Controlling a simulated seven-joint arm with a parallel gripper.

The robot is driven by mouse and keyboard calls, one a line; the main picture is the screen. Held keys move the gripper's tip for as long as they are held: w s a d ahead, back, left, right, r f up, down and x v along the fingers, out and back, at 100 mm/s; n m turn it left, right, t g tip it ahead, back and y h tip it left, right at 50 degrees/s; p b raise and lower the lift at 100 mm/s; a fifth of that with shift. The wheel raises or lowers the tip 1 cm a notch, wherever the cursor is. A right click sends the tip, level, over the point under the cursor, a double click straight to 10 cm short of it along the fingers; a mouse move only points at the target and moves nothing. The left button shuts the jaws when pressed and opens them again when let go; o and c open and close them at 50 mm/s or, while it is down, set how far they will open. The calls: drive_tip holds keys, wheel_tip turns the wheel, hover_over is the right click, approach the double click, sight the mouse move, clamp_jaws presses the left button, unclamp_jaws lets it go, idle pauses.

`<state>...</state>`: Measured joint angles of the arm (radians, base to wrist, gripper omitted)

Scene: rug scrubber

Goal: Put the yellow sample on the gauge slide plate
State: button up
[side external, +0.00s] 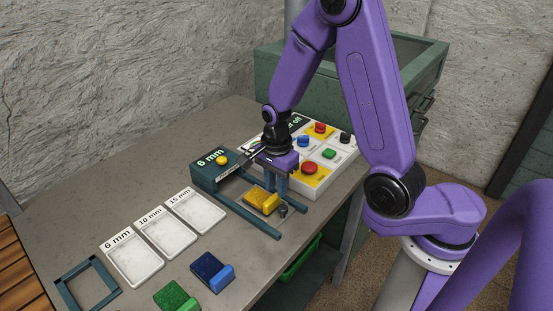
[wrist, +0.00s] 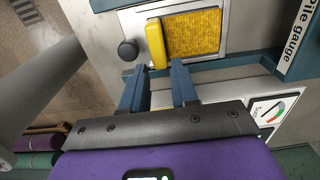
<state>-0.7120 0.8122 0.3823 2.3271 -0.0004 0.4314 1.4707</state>
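The yellow sample (side external: 258,199), a textured pad with a smooth yellow grip block, lies flat on the pale gauge slide plate (wrist: 138,14) between the gauge's two blue rails. In the wrist view the sample (wrist: 193,35) sits within the plate's light border, its grip block at the left. A dark knob (wrist: 127,49) stands at the plate's edge. My gripper (side external: 276,190) points down beside the sample. In the wrist view its two blue fingers (wrist: 158,70) are apart with nothing between them, and the grip block is just beyond their tips.
The gauge body (side external: 207,172) shows "6 mm" and a yellow button. A white control panel (side external: 335,160) with coloured buttons stands behind my gripper. Three white trays (side external: 165,232) lie left, with a green sample (side external: 176,298), a blue sample (side external: 212,272) and a blue frame (side external: 88,285) nearby.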

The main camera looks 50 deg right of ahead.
drive_tip(key=s+a+r+n, duration=0.2)
drive_tip(key=a+r+n, duration=0.1)
drive_tip(key=r+n, duration=0.8)
drive_tip(key=s+d+n, duration=0.2)
drive_tip(key=s+n, duration=0.7)
drive_tip(key=s+d+r+n, duration=0.1)
drive_tip(key=s+n, duration=0.8)
drive_tip(key=n, duration=0.1)
drive_tip(key=shift+s+d+r+n, duration=0.15)
drive_tip(key=shift+s+d+n, duration=0.15)
drive_tip(key=shift+s+d, duration=0.1)
